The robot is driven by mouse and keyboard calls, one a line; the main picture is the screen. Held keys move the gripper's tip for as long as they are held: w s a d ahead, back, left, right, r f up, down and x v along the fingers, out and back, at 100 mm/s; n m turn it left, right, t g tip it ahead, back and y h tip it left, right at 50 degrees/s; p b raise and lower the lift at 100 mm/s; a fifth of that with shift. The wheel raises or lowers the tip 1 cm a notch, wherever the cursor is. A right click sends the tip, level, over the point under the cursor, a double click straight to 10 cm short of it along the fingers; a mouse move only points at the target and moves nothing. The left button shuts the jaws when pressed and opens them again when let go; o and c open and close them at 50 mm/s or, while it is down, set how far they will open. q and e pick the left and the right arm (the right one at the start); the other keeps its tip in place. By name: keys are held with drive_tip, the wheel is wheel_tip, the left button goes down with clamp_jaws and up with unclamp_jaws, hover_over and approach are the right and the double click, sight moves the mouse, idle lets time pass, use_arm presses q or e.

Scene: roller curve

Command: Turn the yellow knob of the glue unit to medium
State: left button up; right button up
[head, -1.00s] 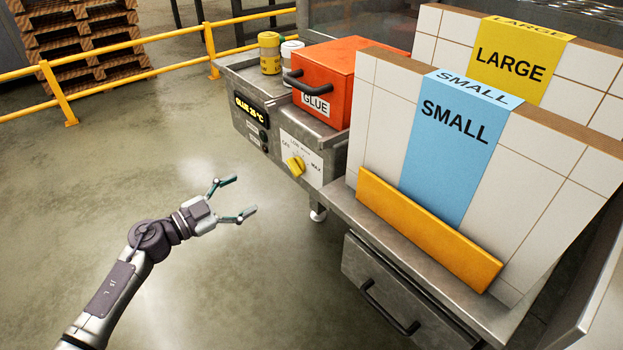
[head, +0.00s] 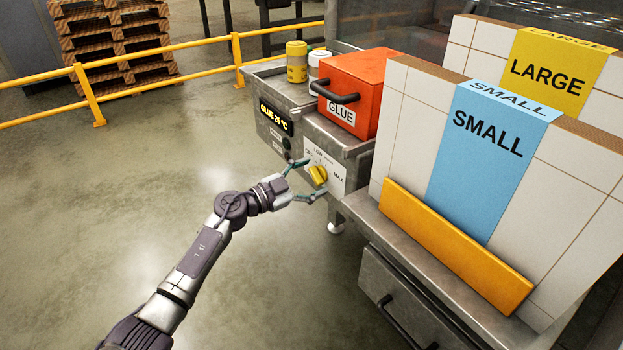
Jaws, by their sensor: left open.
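The yellow knob (head: 318,175) sits on the pale dial plate (head: 334,172) on the front of the glue unit. The plate has OFF at its left, LOW above and MAX at its right; the medium marking is too small to read. My left gripper (head: 312,179) is open, with one finger above the knob and one below it. I cannot tell whether the fingers touch the knob. The exact direction of the knob's pointer is hard to tell. The display (head: 276,115) reads GLUE 25 °C. My right gripper is not in view.
The orange-red GLUE box (head: 352,85) with a dark handle stands on the unit, with a yellow container (head: 296,62) and a white one beside it. SMALL and LARGE panel stacks stand to the right above a drawer. A yellow railing runs behind. Floor at left is clear.

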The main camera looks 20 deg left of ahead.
use_arm(q)
drive_tip(key=c, duration=1.2)
drive_tip(key=shift+o, duration=0.2)
